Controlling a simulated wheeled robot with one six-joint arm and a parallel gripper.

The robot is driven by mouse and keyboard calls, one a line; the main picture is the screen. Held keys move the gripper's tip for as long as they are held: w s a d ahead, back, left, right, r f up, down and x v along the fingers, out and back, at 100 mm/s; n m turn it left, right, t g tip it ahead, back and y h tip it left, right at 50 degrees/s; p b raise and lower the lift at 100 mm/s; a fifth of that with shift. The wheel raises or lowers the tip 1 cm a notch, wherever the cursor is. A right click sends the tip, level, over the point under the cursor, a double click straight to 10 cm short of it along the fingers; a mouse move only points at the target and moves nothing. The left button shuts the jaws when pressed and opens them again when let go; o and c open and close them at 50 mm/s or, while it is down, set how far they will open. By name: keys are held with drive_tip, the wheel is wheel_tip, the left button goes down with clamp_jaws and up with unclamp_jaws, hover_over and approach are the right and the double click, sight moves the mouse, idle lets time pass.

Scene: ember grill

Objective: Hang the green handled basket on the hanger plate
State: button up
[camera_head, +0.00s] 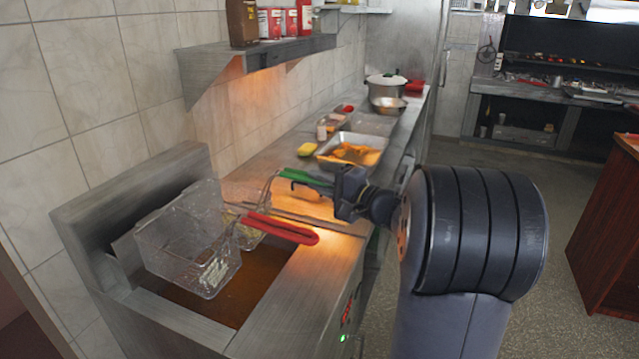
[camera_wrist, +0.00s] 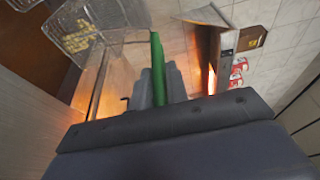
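The green handled basket shows by its green handle (camera_head: 303,178) and by its wire mesh, partly behind another basket, with pale food inside. In the wrist view its green handle (camera_wrist: 157,65) runs up between my fingers, and a mesh basket with pale food (camera_wrist: 77,38) is at upper left. My gripper (camera_head: 338,190) is closed around the handle from the right, above the fryer's front counter. A raised metal back panel (camera_head: 135,185) stands along the wall side of the fryer; I cannot tell for sure whether it is the hanger plate.
A red handled basket (camera_head: 190,235) is over the oil well (camera_head: 245,285), its red handle (camera_head: 280,228) close in front of the green basket. A wall shelf (camera_head: 255,55) with cans overhangs behind. A food tray (camera_head: 352,150) sits on the counter beyond.

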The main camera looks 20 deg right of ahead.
drive_tip(key=o, duration=0.5)
drive_tip(key=shift+c, duration=0.2)
drive_tip(key=b+v, duration=0.2)
drive_tip(key=v, duration=0.9)
